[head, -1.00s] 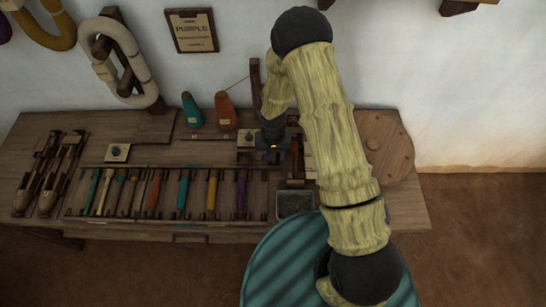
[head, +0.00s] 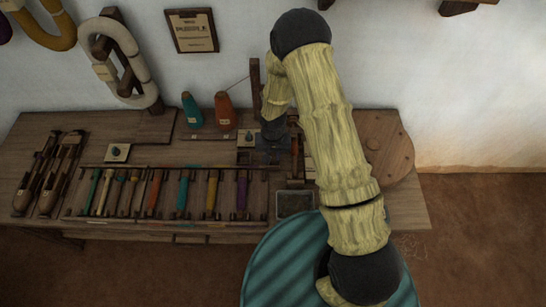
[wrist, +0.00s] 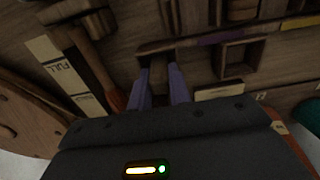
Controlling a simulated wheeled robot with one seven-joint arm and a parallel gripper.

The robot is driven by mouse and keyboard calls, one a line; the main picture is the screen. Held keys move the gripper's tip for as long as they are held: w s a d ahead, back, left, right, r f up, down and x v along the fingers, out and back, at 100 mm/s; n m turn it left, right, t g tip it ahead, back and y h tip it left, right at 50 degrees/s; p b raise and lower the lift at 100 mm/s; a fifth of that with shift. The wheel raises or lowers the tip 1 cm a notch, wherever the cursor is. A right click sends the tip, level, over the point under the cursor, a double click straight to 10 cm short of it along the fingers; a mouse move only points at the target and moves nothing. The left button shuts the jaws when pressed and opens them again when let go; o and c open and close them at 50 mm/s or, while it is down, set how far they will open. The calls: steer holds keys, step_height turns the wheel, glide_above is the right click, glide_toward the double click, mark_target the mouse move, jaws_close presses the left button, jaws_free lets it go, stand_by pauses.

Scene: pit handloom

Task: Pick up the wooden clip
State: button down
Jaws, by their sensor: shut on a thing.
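My gripper (wrist: 160,90) shows in the wrist view with its two bluish fingers close together, shut on a small dark wooden piece that I take for the wooden clip (wrist: 158,72). Much of the clip is hidden between the fingers. In the head view my gripper (head: 272,154) is low over the right part of the bench, beside a small pale plate. The clip cannot be made out there, in the dark under my wrist. I cannot tell whether it touches the bench.
The wooden bench (head: 150,152) holds a rack of coloured bobbins (head: 182,190), shuttles (head: 50,175) at left, and teal (head: 191,110) and orange (head: 225,110) cones. A metal tray (head: 294,203) and a round wooden disc (head: 385,147) are near my arm.

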mark_target(273, 154)
step_height(273, 154, up, 10)
steer(key=shift+r, duration=0.1)
stand_by(0.5)
stand_by(0.5)
